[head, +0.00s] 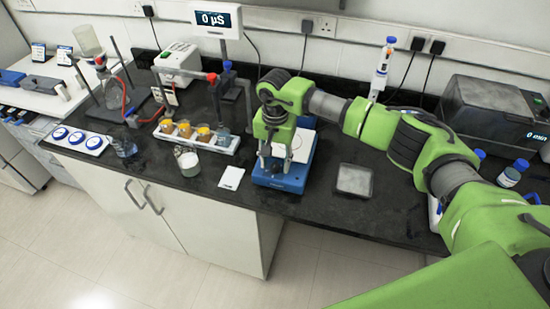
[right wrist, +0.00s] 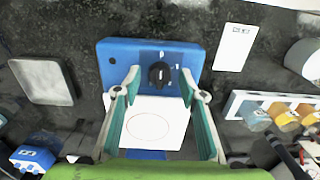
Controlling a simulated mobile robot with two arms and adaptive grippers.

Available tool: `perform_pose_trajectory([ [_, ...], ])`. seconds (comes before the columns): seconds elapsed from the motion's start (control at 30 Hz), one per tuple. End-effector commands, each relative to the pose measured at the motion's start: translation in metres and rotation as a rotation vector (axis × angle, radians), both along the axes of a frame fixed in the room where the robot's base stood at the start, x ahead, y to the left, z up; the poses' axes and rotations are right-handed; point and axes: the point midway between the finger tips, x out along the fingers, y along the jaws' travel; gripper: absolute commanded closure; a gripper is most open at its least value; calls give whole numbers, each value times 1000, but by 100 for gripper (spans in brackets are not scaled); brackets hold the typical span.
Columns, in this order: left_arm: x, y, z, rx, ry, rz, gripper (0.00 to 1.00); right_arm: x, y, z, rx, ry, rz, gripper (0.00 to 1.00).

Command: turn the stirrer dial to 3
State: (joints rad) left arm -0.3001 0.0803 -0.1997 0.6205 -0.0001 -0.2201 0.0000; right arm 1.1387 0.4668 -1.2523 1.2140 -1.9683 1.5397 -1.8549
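The blue stirrer (head: 298,180) with a white square top plate stands near the front edge of the bench; it also shows in the right wrist view (right wrist: 112,60). Its black round dial (right wrist: 159,74) has a white pointer line and small white marks around it, too small to read. My right gripper (head: 275,160) points down over the stirrer. In the right wrist view its fingers (right wrist: 159,92) are open and apart, with the dial just beyond and between the tips and nothing held. The dial is not clear in the head view. My left gripper is out of view.
A white card (head: 231,177) lies left of the stirrer and a grey square dish (head: 354,181) lies right of it. A beaker (head: 188,161) and a white rack (head: 196,142) of coloured beakers stand further left. A dark machine (head: 485,115) stands at right.

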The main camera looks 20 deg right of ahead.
Motion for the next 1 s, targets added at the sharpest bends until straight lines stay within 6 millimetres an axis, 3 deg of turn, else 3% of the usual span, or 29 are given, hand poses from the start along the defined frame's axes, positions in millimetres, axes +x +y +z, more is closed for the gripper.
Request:
perform_pose_trajectory([
  [0.3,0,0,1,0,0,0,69,0,0,-3,-1,-1,0,62],
  [0.43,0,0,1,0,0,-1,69,0,0,-3,0,0,0,96],
  [0.47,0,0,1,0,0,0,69,0,0,-3,0,0,0,100],
  [0.77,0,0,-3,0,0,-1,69,0,0,-4,0,0,-17,100],
  [1.0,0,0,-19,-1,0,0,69,0,0,-6,-1,-2,-118,100],
])
